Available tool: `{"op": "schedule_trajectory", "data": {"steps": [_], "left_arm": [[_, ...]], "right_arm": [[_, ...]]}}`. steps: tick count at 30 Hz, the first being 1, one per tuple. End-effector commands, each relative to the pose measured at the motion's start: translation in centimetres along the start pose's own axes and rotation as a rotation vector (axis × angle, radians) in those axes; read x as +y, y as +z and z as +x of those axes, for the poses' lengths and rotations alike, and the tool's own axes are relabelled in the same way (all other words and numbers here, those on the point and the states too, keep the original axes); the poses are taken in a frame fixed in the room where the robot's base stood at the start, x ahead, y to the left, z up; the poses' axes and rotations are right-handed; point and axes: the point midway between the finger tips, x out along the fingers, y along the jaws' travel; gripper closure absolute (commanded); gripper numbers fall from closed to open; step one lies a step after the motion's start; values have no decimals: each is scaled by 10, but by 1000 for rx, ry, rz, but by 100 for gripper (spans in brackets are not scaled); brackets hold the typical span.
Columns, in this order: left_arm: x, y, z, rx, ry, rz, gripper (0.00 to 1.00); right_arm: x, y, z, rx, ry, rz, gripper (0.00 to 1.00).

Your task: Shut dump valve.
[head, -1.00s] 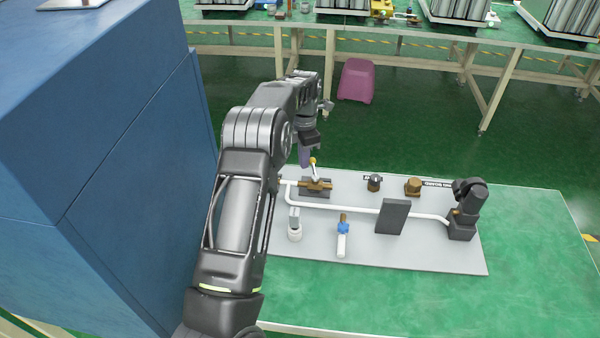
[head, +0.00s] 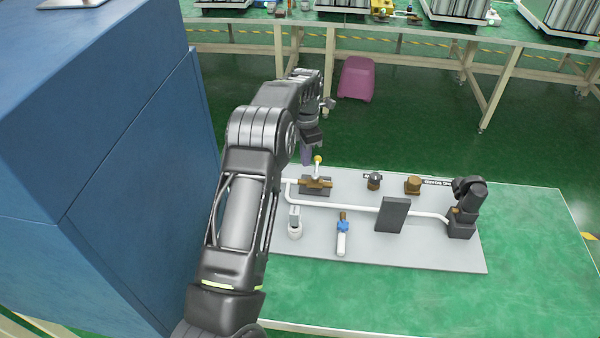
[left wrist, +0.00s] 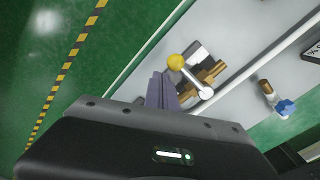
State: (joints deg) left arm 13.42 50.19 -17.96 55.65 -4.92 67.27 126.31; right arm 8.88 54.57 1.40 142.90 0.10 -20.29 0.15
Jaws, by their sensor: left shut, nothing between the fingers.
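A brass valve (head: 317,184) with a white lever and a yellow knob (head: 317,159) sits at the left back of the grey panel. Its lever stands nearly upright in the head view. In the left wrist view the yellow knob (left wrist: 175,61) is just beyond the fingers, and the lever runs from it down to the brass body (left wrist: 214,72). My left gripper (head: 306,155) is shut and empty, its purple-grey fingers (left wrist: 161,92) close beside the knob on its left. Whether they touch it I cannot tell. My right gripper is not in view.
The grey panel (head: 430,258) also carries a blue-handled valve (head: 343,228), white pipe, a dark upright plate (head: 392,215), brass fittings (head: 413,185) and a black device (head: 463,212). A large blue cabinet (head: 100,150) stands at left. The green table is clear at right.

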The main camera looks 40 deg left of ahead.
Motion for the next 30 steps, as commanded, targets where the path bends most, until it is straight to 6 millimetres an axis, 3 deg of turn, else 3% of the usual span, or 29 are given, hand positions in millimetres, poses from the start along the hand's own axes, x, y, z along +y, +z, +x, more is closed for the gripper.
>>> {"op": "schedule_trajectory", "data": {"steps": [11, 30], "left_arm": [[0, 0, -7, -1, 1, 0, 100], [0, 0, -75, -1, 2, 1, 100]], "right_arm": [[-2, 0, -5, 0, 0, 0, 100], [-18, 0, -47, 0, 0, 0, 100]]}}
